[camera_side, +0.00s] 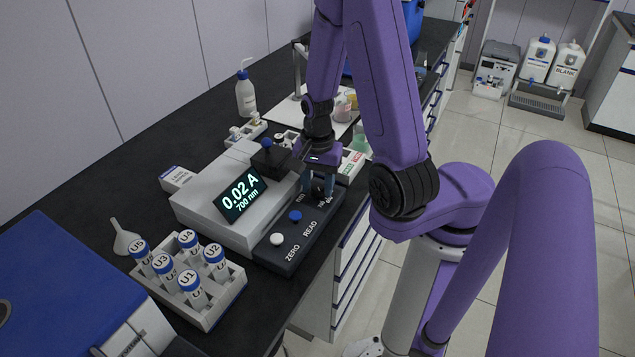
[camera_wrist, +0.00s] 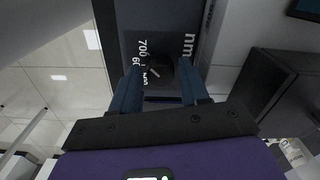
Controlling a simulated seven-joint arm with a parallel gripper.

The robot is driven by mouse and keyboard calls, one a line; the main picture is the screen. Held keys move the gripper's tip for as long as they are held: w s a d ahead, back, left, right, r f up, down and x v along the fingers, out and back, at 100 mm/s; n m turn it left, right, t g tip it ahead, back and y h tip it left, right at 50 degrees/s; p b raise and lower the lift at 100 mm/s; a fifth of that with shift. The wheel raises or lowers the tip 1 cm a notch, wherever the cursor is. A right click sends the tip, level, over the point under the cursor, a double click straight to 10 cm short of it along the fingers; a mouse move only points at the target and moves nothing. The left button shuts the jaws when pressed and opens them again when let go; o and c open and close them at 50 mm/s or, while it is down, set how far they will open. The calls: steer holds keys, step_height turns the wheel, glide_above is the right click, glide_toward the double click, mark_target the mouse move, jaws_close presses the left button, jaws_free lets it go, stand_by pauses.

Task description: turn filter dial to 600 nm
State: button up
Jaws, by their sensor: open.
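The spectrophotometer (camera_side: 215,222) stands on the black bench, and its tilted display (camera_side: 241,194) reads 0.02 A and 700 nm. Its dark control panel (camera_side: 289,250) carries a white ZERO button (camera_side: 277,239) and a blue READ button (camera_side: 295,216). In the wrist view the dark filter dial (camera_wrist: 160,74) sits beside printed numbers, of which 700 reads clearly and the others are partly covered. My gripper (camera_side: 318,187) is at the panel's far end, pointing down. In the wrist view my gripper (camera_wrist: 160,72) is open, with one blue finger on each side of the dial. Contact cannot be told.
A rack (camera_side: 207,300) of several blue-capped vials stands left of the instrument. A black block with a blue knob (camera_side: 268,152) rises close to my gripper. A wash bottle (camera_side: 246,95) and small containers stand farther back. The bench edge drops off right of the panel.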

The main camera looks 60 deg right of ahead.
steer(key=c, duration=0.8)
steer(key=shift+o, duration=0.2)
steer(key=shift+n, duration=0.3)
steer(key=n, duration=0.4)
steer(key=shift+n, duration=2)
steer(key=o, duration=0.8)
steer(key=shift+c, duration=0.2)
